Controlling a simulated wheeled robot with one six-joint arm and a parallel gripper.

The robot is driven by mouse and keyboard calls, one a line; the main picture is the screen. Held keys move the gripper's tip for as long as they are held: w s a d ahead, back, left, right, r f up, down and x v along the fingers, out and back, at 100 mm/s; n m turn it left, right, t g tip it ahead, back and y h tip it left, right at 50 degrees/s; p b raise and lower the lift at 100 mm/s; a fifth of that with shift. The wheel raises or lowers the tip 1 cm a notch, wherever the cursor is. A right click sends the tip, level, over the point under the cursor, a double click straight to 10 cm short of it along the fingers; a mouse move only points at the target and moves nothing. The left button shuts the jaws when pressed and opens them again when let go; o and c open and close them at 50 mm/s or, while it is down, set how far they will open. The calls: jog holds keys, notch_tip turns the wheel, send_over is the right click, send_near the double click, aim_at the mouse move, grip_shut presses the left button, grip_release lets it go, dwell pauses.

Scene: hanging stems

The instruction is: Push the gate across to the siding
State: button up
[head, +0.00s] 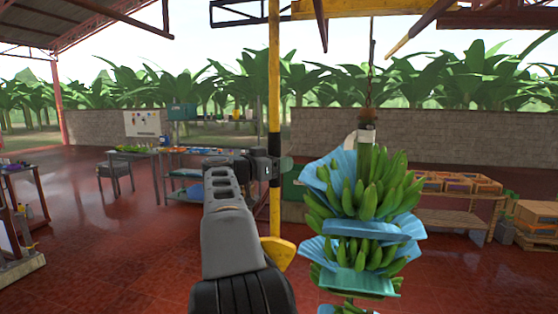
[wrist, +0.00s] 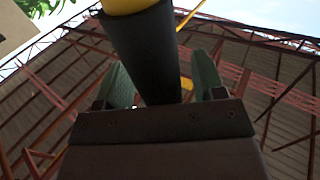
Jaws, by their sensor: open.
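A yellow pole (head: 274,75) with a black sleeve hangs from above in the head view; I take it for the gate's handle. A yellow wedge-shaped piece (head: 278,252) is at its lower end. My gripper (head: 279,165) is at the height of the black sleeve. In the wrist view the black sleeve (wrist: 148,55) stands between the two green-grey fingers of my open gripper (wrist: 162,85), with a gap on the right finger's side. Touch on the left is unclear. A yellow overhead beam (head: 365,8) shows at the top; which part is the siding I cannot tell.
A green banana stem with blue sheets (head: 365,205) hangs from a chain (head: 371,75) just right of the pole. Wooden crates (head: 455,183) stand on a bench behind it. Tables (head: 130,155) stand at the left back. The red floor (head: 120,240) at the left front is clear.

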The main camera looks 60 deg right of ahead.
jog(key=shift+s+d, duration=0.15)
jog(key=shift+d, duration=0.3)
jog(key=shift+c, duration=0.4)
grip_shut()
